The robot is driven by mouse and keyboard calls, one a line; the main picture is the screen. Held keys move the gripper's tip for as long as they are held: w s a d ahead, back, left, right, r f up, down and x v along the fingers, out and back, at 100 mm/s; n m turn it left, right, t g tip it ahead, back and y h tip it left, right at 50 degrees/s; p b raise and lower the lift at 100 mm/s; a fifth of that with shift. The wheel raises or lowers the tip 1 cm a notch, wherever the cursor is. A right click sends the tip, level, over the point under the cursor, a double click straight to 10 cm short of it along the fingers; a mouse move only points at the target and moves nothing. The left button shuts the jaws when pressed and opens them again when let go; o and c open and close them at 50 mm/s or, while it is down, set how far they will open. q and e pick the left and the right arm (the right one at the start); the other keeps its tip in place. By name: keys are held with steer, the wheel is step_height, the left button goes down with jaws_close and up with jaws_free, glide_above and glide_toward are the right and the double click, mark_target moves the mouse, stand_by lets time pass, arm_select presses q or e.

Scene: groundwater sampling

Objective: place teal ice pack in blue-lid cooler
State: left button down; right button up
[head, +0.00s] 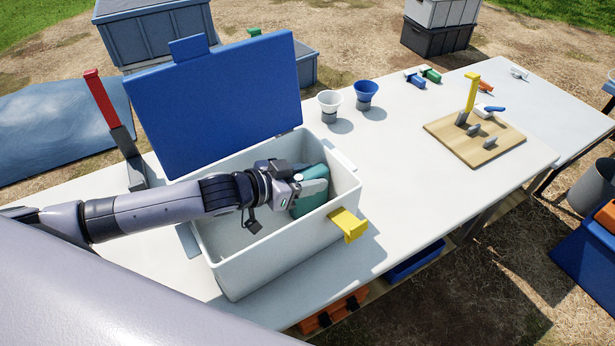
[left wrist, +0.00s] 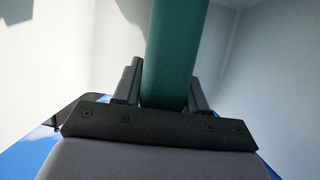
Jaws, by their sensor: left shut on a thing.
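The blue-lid cooler (head: 262,262) is a white box on the table with its blue lid (head: 215,100) standing open at the back. My left gripper (head: 312,188) reaches over the front left wall into the right part of the cooler. It is shut on the teal ice pack (head: 312,172), which is within the cooler's opening. In the left wrist view the teal ice pack (left wrist: 176,55) stands between the two fingers, with pale cooler walls around it. The pack's lower end is hidden, so I cannot tell whether it touches the floor. My right gripper is not in view.
A yellow latch (head: 349,225) sticks out from the cooler's right side. A red-handled lever (head: 104,100) stands left of the lid. White (head: 329,105) and blue (head: 366,94) funnels stand behind the cooler. A wooden board (head: 475,138) lies farther right. The table between is clear.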

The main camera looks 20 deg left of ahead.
arm_select(q)
steer(key=shift+r, duration=0.1)
steer(key=c, duration=0.6)
jaws_free()
steer(key=shift+f, duration=0.2)
steer(key=shift+r, duration=0.15)
steer(key=v, duration=0.7)
steer(key=shift+s+a+r, duration=0.15)
steer(key=shift+s, duration=0.05)
